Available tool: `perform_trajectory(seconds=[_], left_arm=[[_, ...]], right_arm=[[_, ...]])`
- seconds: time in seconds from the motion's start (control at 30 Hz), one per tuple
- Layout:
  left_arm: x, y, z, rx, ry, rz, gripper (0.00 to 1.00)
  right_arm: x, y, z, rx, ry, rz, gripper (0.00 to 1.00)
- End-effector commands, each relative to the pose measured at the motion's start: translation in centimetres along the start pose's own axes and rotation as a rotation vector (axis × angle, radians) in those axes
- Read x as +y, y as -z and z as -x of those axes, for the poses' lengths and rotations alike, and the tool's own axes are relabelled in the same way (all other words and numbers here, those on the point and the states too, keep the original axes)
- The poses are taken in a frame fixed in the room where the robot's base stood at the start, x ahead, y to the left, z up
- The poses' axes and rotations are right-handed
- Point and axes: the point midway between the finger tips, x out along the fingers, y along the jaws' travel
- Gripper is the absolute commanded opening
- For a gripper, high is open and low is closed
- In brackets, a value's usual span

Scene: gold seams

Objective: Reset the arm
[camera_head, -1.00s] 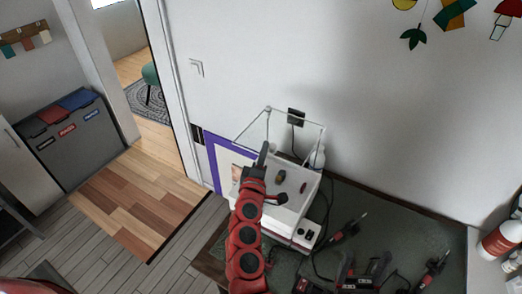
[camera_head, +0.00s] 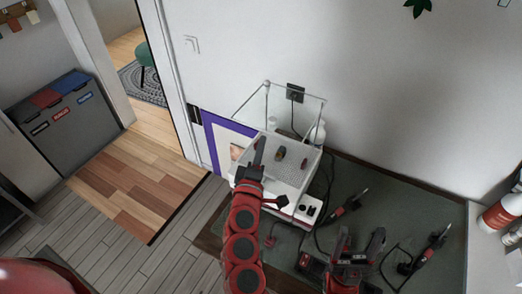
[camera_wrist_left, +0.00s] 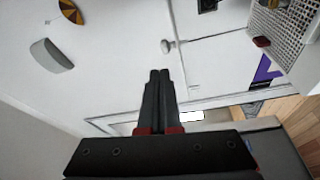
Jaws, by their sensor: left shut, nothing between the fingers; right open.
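My left gripper (camera_head: 259,150) is at the end of the red and black arm in the head view, over the left edge of a white box with a perforated top (camera_head: 290,172). Its two black fingers are together and empty in the left wrist view (camera_wrist_left: 160,78). My right gripper (camera_head: 358,238) shows at the bottom of the head view, over the dark green mat, with its fingers apart and nothing seen between them.
A clear shield (camera_head: 295,97) stands above the box, against the wall. Red-handled tools (camera_head: 350,204) with cords lie on the green mat (camera_head: 400,205). Open floor lies left.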

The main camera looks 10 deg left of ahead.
Motion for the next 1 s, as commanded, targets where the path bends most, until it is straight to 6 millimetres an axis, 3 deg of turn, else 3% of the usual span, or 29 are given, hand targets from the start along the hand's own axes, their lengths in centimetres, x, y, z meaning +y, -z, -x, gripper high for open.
perform_trajectory(seconds=[0.37,0.47,0.6,0.67,0.8,1.0], left_arm=[[-0.2,0.0,0.9,0.023,-0.001,-0.020,0.00],[-1.0,1.5,0.9,0.103,-0.011,-0.098,0.00],[-2.3,5.3,1.9,0.325,-0.065,-0.320,0.00],[-2.4,7.0,3.0,0.438,-0.108,-0.436,0.00],[-2.1,9.6,7.1,0.689,-0.253,-0.700,0.00],[-2.3,9.4,15.3,0.957,-0.547,-1.030,0.00]], right_arm=[[0.0,-0.1,0.3,0.000,0.000,0.000,0.71],[-0.1,-0.2,0.9,0.000,0.000,0.000,0.71],[-0.1,-0.4,2.2,0.000,0.000,0.000,0.71],[-0.1,-0.5,2.9,0.000,0.000,0.000,0.71],[-0.2,-0.7,4.2,0.000,0.000,0.000,0.71],[-0.3,-1.0,5.9,0.000,0.000,0.000,0.71]])
